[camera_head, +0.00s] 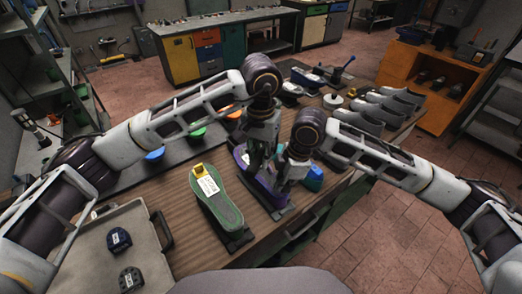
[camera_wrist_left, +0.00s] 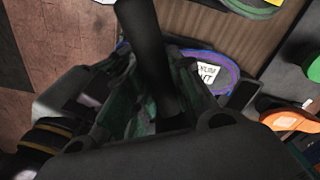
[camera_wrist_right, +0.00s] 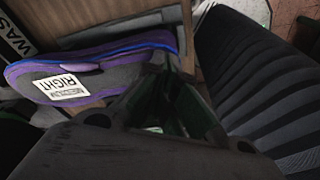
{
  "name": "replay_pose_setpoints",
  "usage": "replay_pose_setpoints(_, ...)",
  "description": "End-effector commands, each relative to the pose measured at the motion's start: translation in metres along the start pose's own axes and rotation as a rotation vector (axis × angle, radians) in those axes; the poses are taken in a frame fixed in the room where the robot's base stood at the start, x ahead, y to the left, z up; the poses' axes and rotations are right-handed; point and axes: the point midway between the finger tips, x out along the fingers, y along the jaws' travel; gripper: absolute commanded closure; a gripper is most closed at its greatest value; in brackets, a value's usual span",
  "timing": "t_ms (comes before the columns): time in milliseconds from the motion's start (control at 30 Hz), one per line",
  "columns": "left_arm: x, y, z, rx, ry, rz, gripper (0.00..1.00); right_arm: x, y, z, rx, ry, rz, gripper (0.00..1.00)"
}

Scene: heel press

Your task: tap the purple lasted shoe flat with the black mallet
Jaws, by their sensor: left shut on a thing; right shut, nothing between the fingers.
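The purple lasted shoe (camera_head: 270,196) lies sole up on the bench in the head view, partly hidden by my grippers. It also shows in the right wrist view (camera_wrist_right: 125,58), with a white label reading RIGHT, and in the left wrist view (camera_wrist_left: 228,68). My left gripper (camera_head: 258,165) is over the far part of the shoe, shut on a black handle (camera_wrist_left: 148,45), which looks like the black mallet's. The mallet's head is hidden. My right gripper (camera_head: 282,188) is shut and empty at the shoe's right side; I cannot tell whether it touches.
A green shoe (camera_head: 218,200) with a label and yellow tag stands on a black support to the left. A grey tray (camera_head: 96,262) with two dark pieces is at front left. A blue item (camera_head: 313,179) is right of my right gripper. Several grey shoe forms (camera_head: 378,112) lie at the back right.

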Motion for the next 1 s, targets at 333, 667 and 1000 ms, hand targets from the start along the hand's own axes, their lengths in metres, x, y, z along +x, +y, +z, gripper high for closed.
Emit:
replay_pose_setpoints(333, 0.060, 0.000, 0.001, 0.000, -0.001, 0.001, 1.00, 0.007, -0.004, 0.002, 0.001, -0.005, -0.016, 1.00)
replay_pose_setpoints(667, 0.088, 0.001, 0.001, 0.002, 0.000, 0.002, 1.00, 0.007, -0.004, 0.001, 0.001, -0.004, -0.016, 1.00)
replay_pose_setpoints(1000, 0.066, 0.003, 0.001, 0.006, 0.004, 0.004, 1.00, 0.007, -0.004, 0.001, 0.001, -0.003, -0.015, 1.00)
